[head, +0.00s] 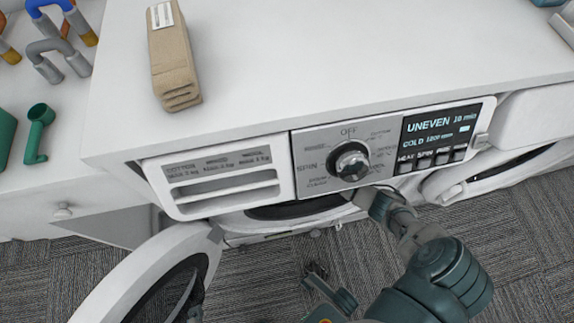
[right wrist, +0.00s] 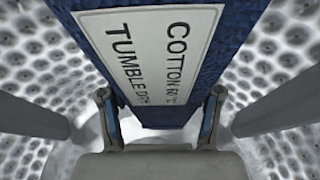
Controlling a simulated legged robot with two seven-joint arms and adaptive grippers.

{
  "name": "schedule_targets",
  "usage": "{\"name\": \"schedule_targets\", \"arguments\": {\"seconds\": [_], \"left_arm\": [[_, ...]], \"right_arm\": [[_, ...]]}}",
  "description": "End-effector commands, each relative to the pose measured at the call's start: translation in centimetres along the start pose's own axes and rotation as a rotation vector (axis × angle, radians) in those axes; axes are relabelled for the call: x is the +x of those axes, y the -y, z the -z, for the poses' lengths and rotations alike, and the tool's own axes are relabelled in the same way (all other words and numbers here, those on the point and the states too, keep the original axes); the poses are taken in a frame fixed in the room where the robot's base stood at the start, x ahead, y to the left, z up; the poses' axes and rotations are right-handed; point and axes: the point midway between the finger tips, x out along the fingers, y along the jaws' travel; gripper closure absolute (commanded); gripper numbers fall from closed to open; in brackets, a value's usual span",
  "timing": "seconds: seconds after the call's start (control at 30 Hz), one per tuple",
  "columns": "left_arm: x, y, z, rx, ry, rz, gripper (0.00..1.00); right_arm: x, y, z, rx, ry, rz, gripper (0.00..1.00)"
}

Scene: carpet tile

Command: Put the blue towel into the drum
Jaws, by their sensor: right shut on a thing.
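The blue towel (right wrist: 232,20) bears a white label reading "COTTON 60°C TUMBLE DRY". In the right wrist view it lies between the fingers of my right gripper (right wrist: 161,95), which is shut on it. The drum's dimpled metal wall (right wrist: 42,60) surrounds both, so the held towel is inside the drum. In the head view my right arm reaches under the control panel into the opening, which hides the towel and fingertips. My left gripper (head: 315,271) is small and dark, low in front of the machine; its jaw opening is unclear.
The washer door (head: 150,270) stands open at the lower left. The control panel (head: 345,160) overhangs the opening; its display reads "UNEVEN". Another machine's round door (head: 500,172) is at the right. Grey carpet is below.

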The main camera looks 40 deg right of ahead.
Motion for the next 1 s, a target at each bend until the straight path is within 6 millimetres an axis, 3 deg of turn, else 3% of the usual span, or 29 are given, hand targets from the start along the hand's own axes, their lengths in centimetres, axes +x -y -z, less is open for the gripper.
{"name": "schedule_targets", "arguments": {"seconds": [0.03, 0.07, 0.17, 0.57, 1.0], "left_arm": [[0.0, 0.0, 0.0, 0.000, -0.001, 0.000, 0.11], [0.0, 0.1, 0.0, 0.000, -0.001, 0.000, 0.11], [0.0, 0.1, 0.0, -0.001, -0.001, 0.001, 0.11], [0.0, 0.0, 0.0, 0.000, 0.000, 0.000, 0.11], [0.0, 0.1, 0.0, 0.000, 0.000, 0.000, 0.11]], "right_arm": [[-0.1, 0.1, 0.1, 0.000, -0.002, 0.001, 0.95], [-0.1, 0.1, 0.1, 0.000, -0.003, 0.001, 0.31], [-0.1, 0.1, 0.1, 0.000, -0.003, 0.001, 0.07], [-0.4, 0.0, -0.1, -0.001, 0.002, 0.000, 0.07], [-6.9, 0.2, -0.1, -0.001, 0.000, 0.000, 0.07]]}}
